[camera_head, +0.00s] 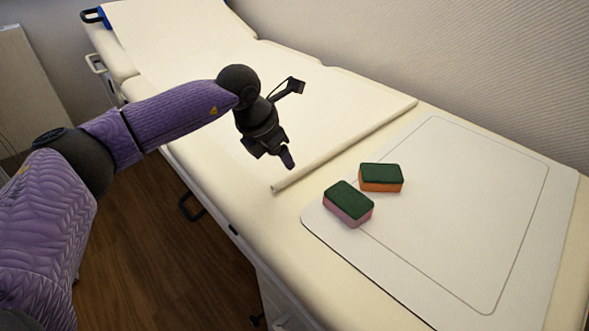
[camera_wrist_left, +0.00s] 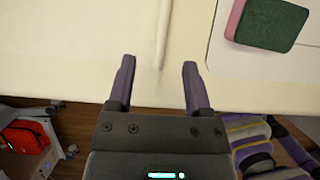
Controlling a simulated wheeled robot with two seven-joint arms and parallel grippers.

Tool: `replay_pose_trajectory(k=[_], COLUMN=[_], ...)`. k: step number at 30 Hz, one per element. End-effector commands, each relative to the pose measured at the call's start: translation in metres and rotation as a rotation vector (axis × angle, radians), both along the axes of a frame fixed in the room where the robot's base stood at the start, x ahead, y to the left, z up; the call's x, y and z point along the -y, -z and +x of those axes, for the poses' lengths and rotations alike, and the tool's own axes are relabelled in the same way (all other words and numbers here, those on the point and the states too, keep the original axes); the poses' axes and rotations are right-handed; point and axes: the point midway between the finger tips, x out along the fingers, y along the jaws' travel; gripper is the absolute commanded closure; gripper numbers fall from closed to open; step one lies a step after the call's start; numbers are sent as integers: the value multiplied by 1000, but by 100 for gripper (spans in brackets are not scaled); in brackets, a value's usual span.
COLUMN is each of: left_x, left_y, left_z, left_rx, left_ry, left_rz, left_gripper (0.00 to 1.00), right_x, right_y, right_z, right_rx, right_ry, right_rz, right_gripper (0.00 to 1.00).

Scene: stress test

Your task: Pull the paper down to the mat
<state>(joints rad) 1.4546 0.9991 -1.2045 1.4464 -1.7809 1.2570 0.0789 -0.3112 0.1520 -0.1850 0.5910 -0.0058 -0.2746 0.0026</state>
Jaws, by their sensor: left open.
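The white paper (camera_head: 290,105) lies along the exam bed, and its near end is a rolled bar (camera_head: 345,145) running across the bed. The white mat (camera_head: 450,215) lies flat to the right of the bar, with a strip of bare bed between them. My left gripper (camera_head: 290,125) is open and empty above the paper, left of the bar. In the left wrist view the fingers (camera_wrist_left: 155,80) are apart, and the end of the bar (camera_wrist_left: 162,35) shows beyond them, between the fingertips. The mat's corner (camera_wrist_left: 222,55) is at the upper right there. My right gripper is not in view.
A green and pink sponge (camera_head: 348,204) and a green and orange sponge (camera_head: 381,178) sit on the mat's left part. A wall (camera_head: 440,50) runs along the bed's far side. Wooden floor (camera_head: 150,240) lies in front of the bed. A red item (camera_wrist_left: 28,135) shows low in the wrist view.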

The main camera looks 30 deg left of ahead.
Motion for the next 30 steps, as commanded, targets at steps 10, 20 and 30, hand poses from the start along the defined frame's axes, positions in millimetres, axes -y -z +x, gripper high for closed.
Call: replay_pose_trajectory(k=[10, 20, 30], left_x=[8, 9, 9], left_y=[63, 62, 62], left_z=[23, 24, 23], left_rx=[-3, -2, -2], left_ry=[2, 1, 1], left_rz=[0, -1, -1], left_gripper=[35, 48, 100], right_x=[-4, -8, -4], right_y=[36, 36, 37], right_z=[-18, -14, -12], right_rx=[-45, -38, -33], right_ry=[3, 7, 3], right_rz=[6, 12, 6], right_gripper=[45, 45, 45])
